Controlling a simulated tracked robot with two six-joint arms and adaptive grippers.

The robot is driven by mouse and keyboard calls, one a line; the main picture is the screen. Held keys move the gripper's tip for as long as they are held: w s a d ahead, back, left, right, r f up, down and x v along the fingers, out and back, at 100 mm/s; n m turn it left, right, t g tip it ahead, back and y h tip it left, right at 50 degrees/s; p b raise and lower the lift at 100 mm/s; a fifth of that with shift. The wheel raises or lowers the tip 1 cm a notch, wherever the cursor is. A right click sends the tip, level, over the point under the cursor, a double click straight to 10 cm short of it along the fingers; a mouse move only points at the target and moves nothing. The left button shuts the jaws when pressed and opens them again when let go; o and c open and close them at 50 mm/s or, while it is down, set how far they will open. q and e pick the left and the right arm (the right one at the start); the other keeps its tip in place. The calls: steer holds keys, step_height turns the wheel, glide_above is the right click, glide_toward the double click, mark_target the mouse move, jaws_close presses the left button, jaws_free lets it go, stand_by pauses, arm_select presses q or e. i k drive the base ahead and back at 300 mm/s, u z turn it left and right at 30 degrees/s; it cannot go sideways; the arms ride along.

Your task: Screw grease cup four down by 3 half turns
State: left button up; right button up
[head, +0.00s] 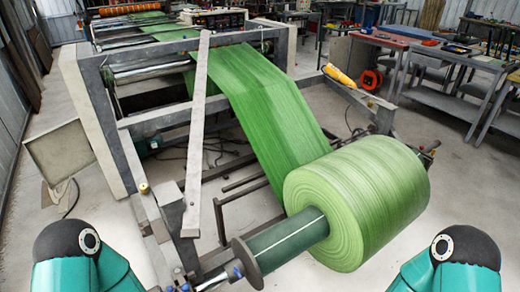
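I cannot pick out grease cup four in the head view. A small brass-coloured knob (144,188) sits on the left side of the unwind stand, too small to identify. Small blue parts (237,270) show near the end of the roll's shaft (290,238). A large roll of green woven material (375,200) sits on this shaft, and its web (265,105) runs up into the machine. Only teal and black links of my two arms show in the bottom corners. Both grippers are outside the picture.
The grey machine frame (92,120) stands behind the roll. A long pale bar (197,135) slants across its front. A yellow object (338,75) lies on the right arm of the stand. Workbenches (450,100) stand at the right. Grey floor is open between roll and benches.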

mark_target(143, 187)
steer(key=u, duration=0.05)
steer(key=k, duration=0.5)
steer(key=z, duration=0.55)
steer(key=i, duration=0.15)
steer(key=u, duration=2.35)
steer(key=i, duration=3.25)
steer(key=z, duration=0.2)
